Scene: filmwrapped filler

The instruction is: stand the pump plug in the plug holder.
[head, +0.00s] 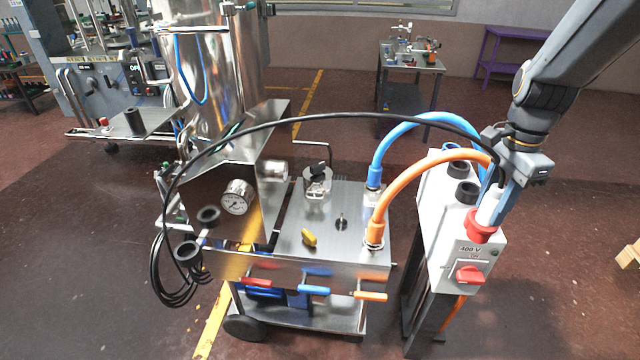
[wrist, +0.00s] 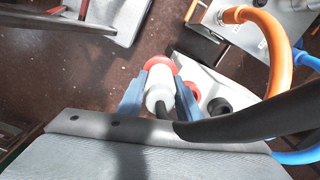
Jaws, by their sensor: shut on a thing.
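The pump plug (head: 490,209) is a white plug with a black cable, its end at the red socket (head: 481,232) on the white 400 V box. My gripper (head: 500,194) is shut on it, coming from above. In the wrist view the plug (wrist: 159,94) sits between the two blue fingers (wrist: 160,100), its red end pointing away. Whether it is fully seated in the socket I cannot tell. Two black open cups (head: 208,215) stick out at the left of the steel cart; one may be the plug holder, but I cannot tell for sure.
The white box (head: 435,215) carries more black round sockets (head: 467,191) and a red rotary switch (head: 470,274). The cable (head: 330,115) arches over the steel cart (head: 355,215). Blue (head: 400,130) and orange (head: 410,175) hoses loop close to my gripper. Open floor lies at the right.

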